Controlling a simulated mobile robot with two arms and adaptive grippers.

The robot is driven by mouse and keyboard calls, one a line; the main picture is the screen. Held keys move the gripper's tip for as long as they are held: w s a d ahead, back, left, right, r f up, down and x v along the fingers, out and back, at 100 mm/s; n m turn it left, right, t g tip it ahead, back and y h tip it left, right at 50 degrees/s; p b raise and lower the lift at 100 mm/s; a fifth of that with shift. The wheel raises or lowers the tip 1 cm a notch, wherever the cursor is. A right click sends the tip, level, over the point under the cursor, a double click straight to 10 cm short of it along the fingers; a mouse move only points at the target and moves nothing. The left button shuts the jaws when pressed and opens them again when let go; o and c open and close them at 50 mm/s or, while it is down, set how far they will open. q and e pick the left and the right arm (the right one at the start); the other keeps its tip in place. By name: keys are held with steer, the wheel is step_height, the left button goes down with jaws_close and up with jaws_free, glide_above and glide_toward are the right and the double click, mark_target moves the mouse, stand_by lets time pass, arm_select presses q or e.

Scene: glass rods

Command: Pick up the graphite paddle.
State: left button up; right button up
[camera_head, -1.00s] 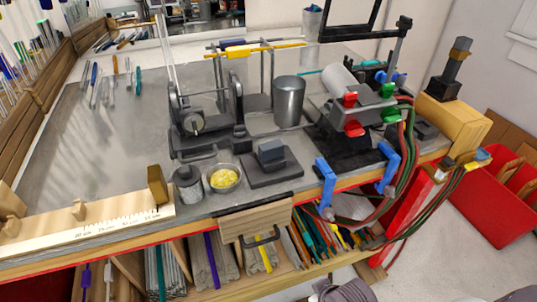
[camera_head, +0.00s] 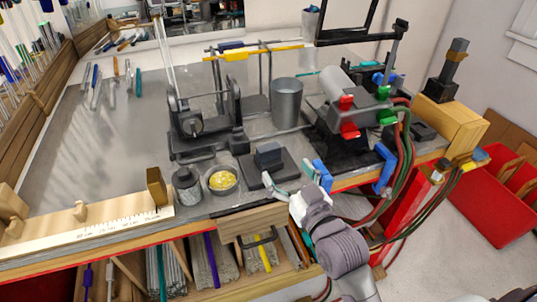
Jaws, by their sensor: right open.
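A dark grey block (camera_head: 269,155) sits on a flat dark plate (camera_head: 253,179) near the front edge of the bench. It looks like the graphite paddle, but I cannot tell for certain. My right gripper (camera_head: 287,177) comes in from the bottom right over the bench's front edge. Its pale fingers are spread open and empty, with their tips at the front right of the plate. In this view I cannot tell whether a fingertip touches the plate. My left gripper is not in view.
A small grey jar (camera_head: 187,188) and a bowl of yellow bits (camera_head: 222,180) stand left of the plate. A metal cup (camera_head: 286,102) stands behind it. A torch (camera_head: 340,92) with hoses and blue clamps is to the right. The bench's left middle is clear.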

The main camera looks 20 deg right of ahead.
mark_target(271, 151)
steer(key=w, duration=0.4)
steer(key=shift+w+a+p, duration=0.3)
steer(key=shift+p, duration=0.1)
steer(key=shift+w+r, duration=0.1)
steer(key=shift+w, duration=0.15)
steer(key=w, duration=0.1)
steer(key=w+p, duration=0.1)
steer(key=w, duration=0.1)
steer(key=w+a+p, duration=0.1)
steer(key=shift+w+f, duration=0.25)
steer(key=shift+w, duration=0.05)
steer(key=shift+s+d, duration=0.1)
steer(key=shift+c, duration=0.9)
steer(key=c, duration=1.2)
